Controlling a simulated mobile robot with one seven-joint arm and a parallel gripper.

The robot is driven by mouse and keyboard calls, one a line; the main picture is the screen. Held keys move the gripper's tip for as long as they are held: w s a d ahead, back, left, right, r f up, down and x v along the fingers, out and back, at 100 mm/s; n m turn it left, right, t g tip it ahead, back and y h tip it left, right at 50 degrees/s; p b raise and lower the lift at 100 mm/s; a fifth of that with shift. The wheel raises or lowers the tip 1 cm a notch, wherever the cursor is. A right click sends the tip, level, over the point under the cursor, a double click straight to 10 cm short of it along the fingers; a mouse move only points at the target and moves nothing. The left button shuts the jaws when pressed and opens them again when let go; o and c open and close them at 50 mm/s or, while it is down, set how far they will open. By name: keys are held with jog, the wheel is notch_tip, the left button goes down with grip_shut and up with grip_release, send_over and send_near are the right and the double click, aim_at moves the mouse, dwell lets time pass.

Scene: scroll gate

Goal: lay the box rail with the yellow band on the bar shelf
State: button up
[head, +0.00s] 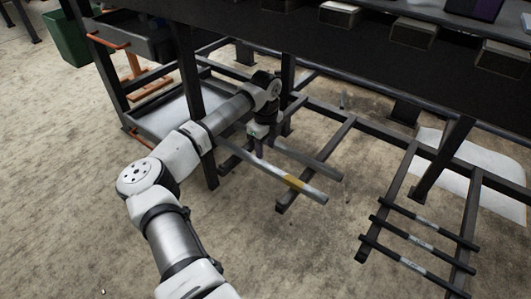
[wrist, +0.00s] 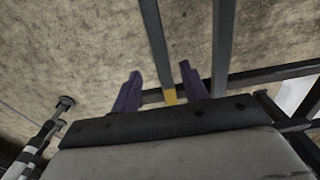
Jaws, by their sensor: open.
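The box rail with the yellow band (head: 308,190) is a long grey bar in the head view, slanting from the frame leg down to the right. Its yellow band shows right of my gripper (head: 258,150). The rail crosses the bar shelf's (head: 338,137) outer bar; I cannot tell whether it touches it. A second grey rail (head: 308,157) lies behind, roughly parallel. In the wrist view, the banded rail (wrist: 155,35) runs between the two purple fingers of my gripper (wrist: 160,70). They stand apart, with a gap on each side. The second rail (wrist: 223,40) is outside the right finger.
On the right, several dark labelled rails (head: 422,242) lie across another pair of bars. A dark bench (head: 300,48) with bins overhangs the shelf. A dark leg (head: 195,110) stands left of the rail. A green bin (head: 68,38) is far left. The front floor is clear.

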jog(key=shift+r+p, duration=0.55)
jog(key=shift+r, duration=1.8)
